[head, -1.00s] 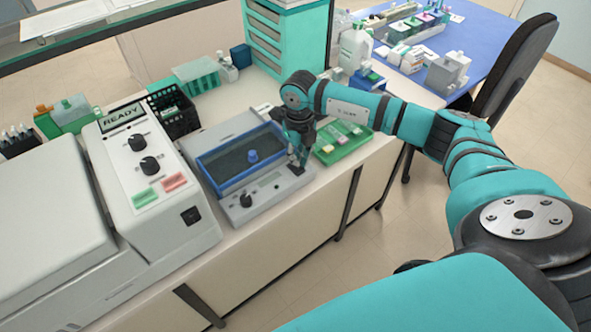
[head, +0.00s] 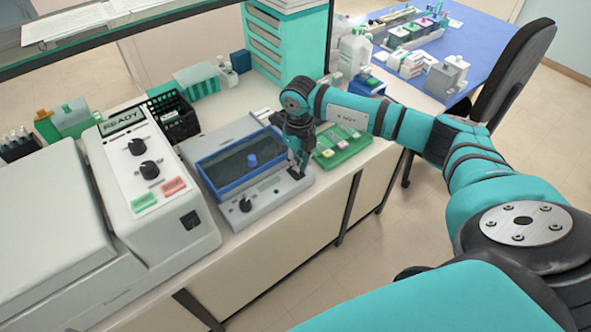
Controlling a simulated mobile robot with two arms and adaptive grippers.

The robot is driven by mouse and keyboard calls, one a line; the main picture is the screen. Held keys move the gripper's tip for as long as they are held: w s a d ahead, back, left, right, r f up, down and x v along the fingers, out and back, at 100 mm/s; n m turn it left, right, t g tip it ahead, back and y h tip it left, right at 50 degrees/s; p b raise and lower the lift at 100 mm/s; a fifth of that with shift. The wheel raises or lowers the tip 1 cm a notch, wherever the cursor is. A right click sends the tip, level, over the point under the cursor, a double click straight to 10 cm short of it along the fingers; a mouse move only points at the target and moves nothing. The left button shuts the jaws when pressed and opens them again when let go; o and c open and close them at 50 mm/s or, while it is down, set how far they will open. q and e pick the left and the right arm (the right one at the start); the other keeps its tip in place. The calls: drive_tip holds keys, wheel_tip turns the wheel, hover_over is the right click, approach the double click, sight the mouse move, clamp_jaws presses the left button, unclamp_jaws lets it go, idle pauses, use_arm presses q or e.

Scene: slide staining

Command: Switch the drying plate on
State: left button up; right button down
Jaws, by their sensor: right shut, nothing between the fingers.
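The drying plate (head: 223,203) is a grey device with a blue-rimmed dark tray (head: 235,172) and a blue knob on its lid. Its front panel carries a black dial (head: 245,205) at the left and a small display in the middle. My right gripper (head: 297,174) is shut and empty, pointing down at the right end of that front panel. Its fingertips cover that corner, so any switch there is hidden. I cannot tell whether the tips touch the panel. My left gripper is not in view.
A white machine (head: 170,220) with a READY display stands left of the plate. A green tray (head: 343,147) with slides or small blocks lies close to the right of my gripper. A black basket (head: 178,122) and teal drawers (head: 275,50) stand behind.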

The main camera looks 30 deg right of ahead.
sight(299, 174)
drive_tip(key=shift+f+b, duration=0.45)
drive_tip(key=shift+f, duration=0.15)
idle(0.6)
drive_tip(key=shift+s+f+b, duration=0.1)
drive_tip(key=shift+f+b, duration=0.5)
drive_tip(key=shift+f, duration=0.1)
drive_tip(key=shift+r, duration=0.1)
idle(0.3)
drive_tip(key=shift+r+p, duration=0.7)
drive_tip(key=shift+r, duration=0.15)
drive_tip(key=shift+r+p, duration=1.5)
drive_tip(key=shift+r, duration=1.1)
drive_tip(key=shift+f, duration=0.1)
